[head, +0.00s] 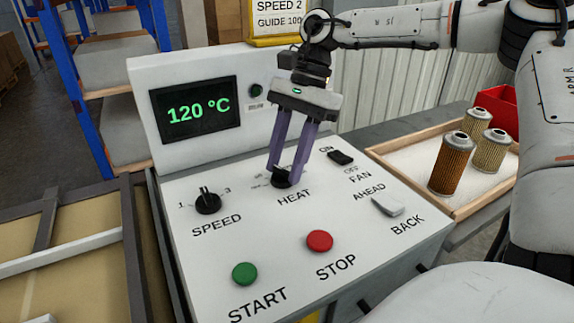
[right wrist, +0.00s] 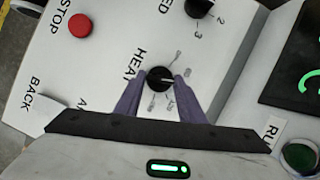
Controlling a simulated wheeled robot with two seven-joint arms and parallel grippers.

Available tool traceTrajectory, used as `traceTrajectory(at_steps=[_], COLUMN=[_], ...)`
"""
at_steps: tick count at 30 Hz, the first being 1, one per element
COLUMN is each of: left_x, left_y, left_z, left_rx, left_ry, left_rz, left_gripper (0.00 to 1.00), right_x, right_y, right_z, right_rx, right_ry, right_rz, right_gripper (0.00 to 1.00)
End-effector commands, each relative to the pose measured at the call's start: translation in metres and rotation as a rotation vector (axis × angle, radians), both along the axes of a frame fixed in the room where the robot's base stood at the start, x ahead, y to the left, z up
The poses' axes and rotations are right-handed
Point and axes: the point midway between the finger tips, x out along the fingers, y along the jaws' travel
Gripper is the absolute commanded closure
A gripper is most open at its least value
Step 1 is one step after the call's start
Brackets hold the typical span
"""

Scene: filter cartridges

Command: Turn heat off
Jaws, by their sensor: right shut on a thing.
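The black HEAT knob (head: 281,180) is on the white control panel (head: 225,255), above the HEAT label. My right gripper (head: 284,178) reaches down to it with its two purple fingers. In the right wrist view the fingers are shut on the HEAT knob (right wrist: 159,79), one on each side. The knob has a pale pointer line; the small position labels around it are too blurred to read. The display (head: 197,107) reads 120 °C in green. My left gripper is not in view.
The SPEED knob (head: 208,201), FAN switch (head: 341,157), AHEAD/BACK switch (head: 388,206), red STOP button (head: 319,241) and green START button (head: 244,273) share the panel. Several filter cartridges (head: 451,163) stand in a wooden-edged tray (head: 457,212) at right.

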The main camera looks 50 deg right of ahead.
Motion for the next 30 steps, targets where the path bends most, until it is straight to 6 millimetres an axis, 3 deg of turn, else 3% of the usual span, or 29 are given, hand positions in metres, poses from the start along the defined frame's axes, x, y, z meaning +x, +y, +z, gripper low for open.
traceTrajectory(at_steps=[30], left_x=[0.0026], left_y=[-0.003], left_z=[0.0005], left_rx=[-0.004], left_ry=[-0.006], left_rz=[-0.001], left_gripper=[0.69], right_x=[0.0097], right_y=[0.0038], right_z=[0.0005], right_rx=[-0.005], right_ry=[-0.002], right_rz=[0.909], right_gripper=[0.87])
